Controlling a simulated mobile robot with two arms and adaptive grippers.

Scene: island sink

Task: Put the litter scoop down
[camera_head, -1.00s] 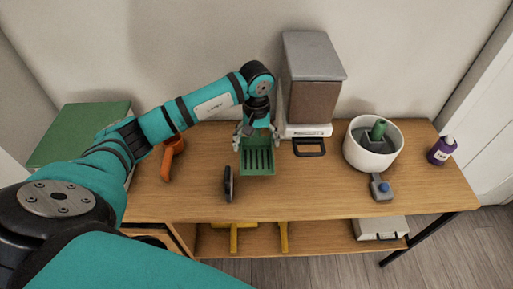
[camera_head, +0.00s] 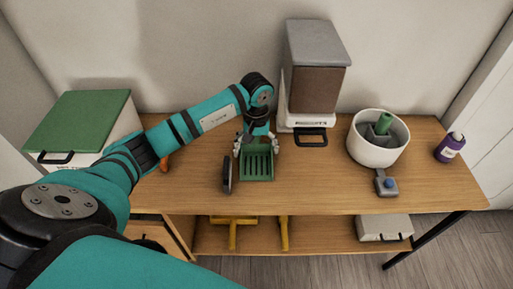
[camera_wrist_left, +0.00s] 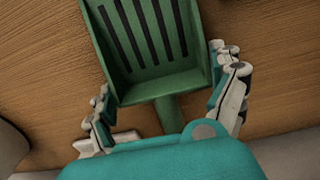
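The green litter scoop (camera_head: 257,167), with a slotted tray, is at the wooden table's middle, slots facing up. It appears to rest on the tabletop. My left gripper (camera_head: 256,146) is over its rear end, pointing down. In the left wrist view the scoop (camera_wrist_left: 150,45) fills the upper middle, its short handle running down between the fingers. The left gripper's fingers (camera_wrist_left: 168,108) are spread wide, one on each side, with gaps to the handle. The handle's far end is hidden behind my gripper body. My right gripper is not in view.
A dark disc-like object (camera_head: 227,175) stands just left of the scoop. A brown dispenser with grey lid (camera_head: 313,80) stands behind right. A white pot (camera_head: 376,148), a grey blue-buttoned device (camera_head: 386,184) and a purple bottle (camera_head: 450,147) are right. A green-lidded box (camera_head: 80,120) is left.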

